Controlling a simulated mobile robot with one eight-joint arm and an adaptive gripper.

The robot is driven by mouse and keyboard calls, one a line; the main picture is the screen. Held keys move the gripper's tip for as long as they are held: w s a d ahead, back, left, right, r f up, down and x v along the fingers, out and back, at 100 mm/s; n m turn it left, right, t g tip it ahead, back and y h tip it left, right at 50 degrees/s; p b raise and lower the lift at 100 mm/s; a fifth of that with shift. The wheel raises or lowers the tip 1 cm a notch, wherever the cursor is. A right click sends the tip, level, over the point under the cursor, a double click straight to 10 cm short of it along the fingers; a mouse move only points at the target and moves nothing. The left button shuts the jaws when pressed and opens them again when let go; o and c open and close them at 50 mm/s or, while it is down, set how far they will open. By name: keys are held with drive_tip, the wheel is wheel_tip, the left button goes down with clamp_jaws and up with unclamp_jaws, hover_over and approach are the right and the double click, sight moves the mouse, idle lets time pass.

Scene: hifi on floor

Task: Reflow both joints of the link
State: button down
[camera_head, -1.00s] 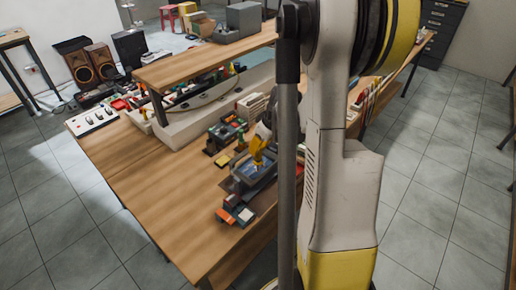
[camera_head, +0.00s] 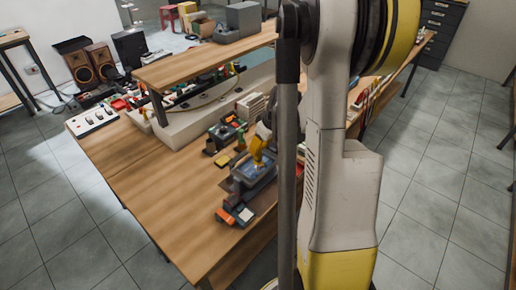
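My gripper (camera_head: 261,157) reaches down from behind my arm over a small dark tray-like fixture (camera_head: 238,186) with a bluish inside, near the front right of the wooden workbench. A yellow part shows at the gripper's end. It is too small to tell whether this is a finger or a held tool, or whether the fingers are open. The link and its two joints are too small to make out. My arm column hides the right side of this area.
Orange and grey blocks (camera_head: 235,212) lie in front of the fixture. A dark soldering-station-like box (camera_head: 224,133) stands behind it. A raised shelf (camera_head: 205,62) spans the bench's back. The bench's left front (camera_head: 160,190) is clear. Speakers (camera_head: 88,63) stand at the far left.

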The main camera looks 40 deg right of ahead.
drive_tip(key=shift+r, duration=0.1)
idle(0.3)
wheel_tip(320, 180, up, 4)
drive_tip(key=p, duration=0.3)
drive_tip(key=shift+r, duration=0.2)
